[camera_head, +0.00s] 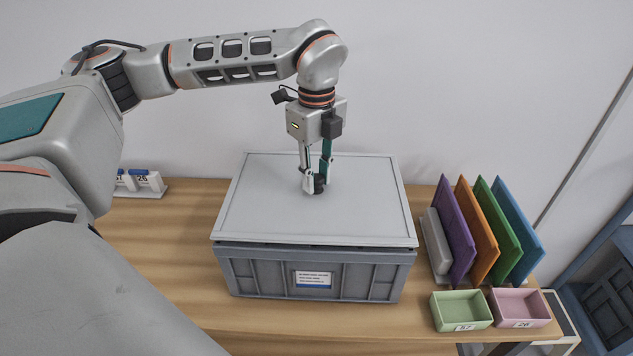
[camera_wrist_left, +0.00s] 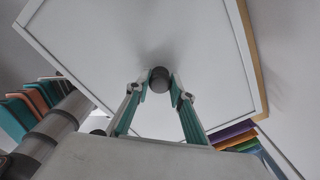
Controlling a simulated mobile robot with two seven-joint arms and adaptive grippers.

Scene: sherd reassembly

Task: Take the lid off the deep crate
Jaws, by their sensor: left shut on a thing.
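The deep crate (camera_head: 255,272) is grey with a white label on its front and stands on the wooden table. Its light grey lid (camera_head: 270,210) lies over the top; a dark gap shows under its front edge. The lid also fills much of the left wrist view (camera_wrist_left: 100,50). My left gripper (camera_head: 314,187) is above the lid's middle, shut on the dark round knob (camera_wrist_left: 160,79). The fingers stand on either side of the knob. My right gripper is in neither view.
On the wooden table (camera_head: 160,235), purple, orange, green and blue panels (camera_head: 457,232) stand upright to the right. A green tray (camera_head: 461,311) and a pink tray (camera_head: 519,307) sit in front of them. The wall (camera_head: 450,80) is close behind.

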